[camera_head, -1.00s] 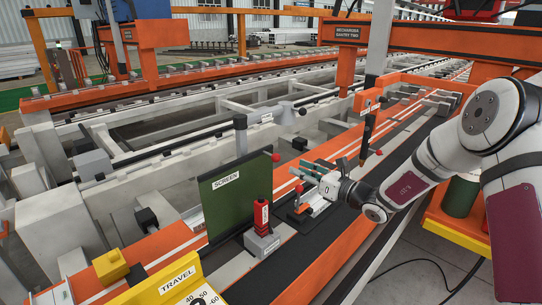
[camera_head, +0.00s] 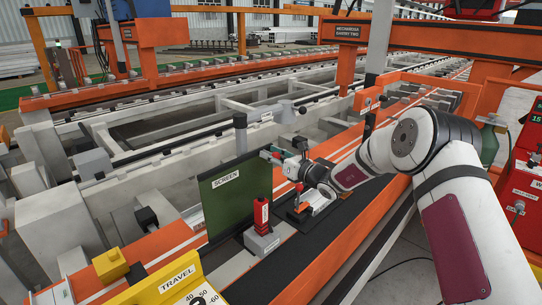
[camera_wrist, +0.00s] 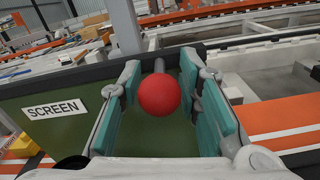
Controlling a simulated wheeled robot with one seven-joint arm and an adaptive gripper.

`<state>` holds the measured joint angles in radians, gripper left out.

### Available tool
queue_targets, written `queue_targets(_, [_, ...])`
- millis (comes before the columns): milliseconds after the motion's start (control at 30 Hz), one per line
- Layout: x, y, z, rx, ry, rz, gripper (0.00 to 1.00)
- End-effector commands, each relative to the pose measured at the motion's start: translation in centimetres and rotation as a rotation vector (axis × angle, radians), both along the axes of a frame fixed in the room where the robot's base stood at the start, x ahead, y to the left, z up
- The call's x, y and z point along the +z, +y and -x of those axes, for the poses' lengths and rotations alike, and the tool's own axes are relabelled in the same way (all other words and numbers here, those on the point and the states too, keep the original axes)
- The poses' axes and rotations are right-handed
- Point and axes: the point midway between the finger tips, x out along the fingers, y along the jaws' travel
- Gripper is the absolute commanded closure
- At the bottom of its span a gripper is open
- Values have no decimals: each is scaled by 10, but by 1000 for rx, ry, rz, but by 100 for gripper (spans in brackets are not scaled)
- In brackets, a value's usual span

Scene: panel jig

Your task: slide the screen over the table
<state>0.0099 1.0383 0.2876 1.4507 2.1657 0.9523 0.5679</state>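The dark green screen (camera_head: 225,205) stands upright at the middle left of the head view, with a white SCREEN label. It fills the lower left of the wrist view (camera_wrist: 60,140). My gripper (camera_head: 273,153) is at the screen's upper right edge. Its teal pads (camera_wrist: 160,75) are apart, one each side of the knob, with gaps visible. The long table with a black strip (camera_head: 290,255) runs beside the screen.
A grey block (camera_head: 262,243) with a red labelled piece (camera_head: 261,212) stands just right of the screen. A yellow TRAVEL scale (camera_head: 175,282) is in front. A dark fixture (camera_head: 312,205) lies below my wrist. A red cabinet (camera_head: 525,190) stands at the right.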

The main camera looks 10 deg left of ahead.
Motion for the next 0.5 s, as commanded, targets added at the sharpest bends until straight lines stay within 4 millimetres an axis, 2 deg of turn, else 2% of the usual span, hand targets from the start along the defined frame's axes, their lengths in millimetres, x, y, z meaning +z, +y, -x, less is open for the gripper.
queue_targets(333, [0,3,-3,-1,0,0,69])
queue_targets(367, [0,3,-3,-1,0,0,73])
queue_targets(467, [0,3,-3,-1,0,0,96])
queue_targets(500, [0,3,-3,-1,0,0,100])
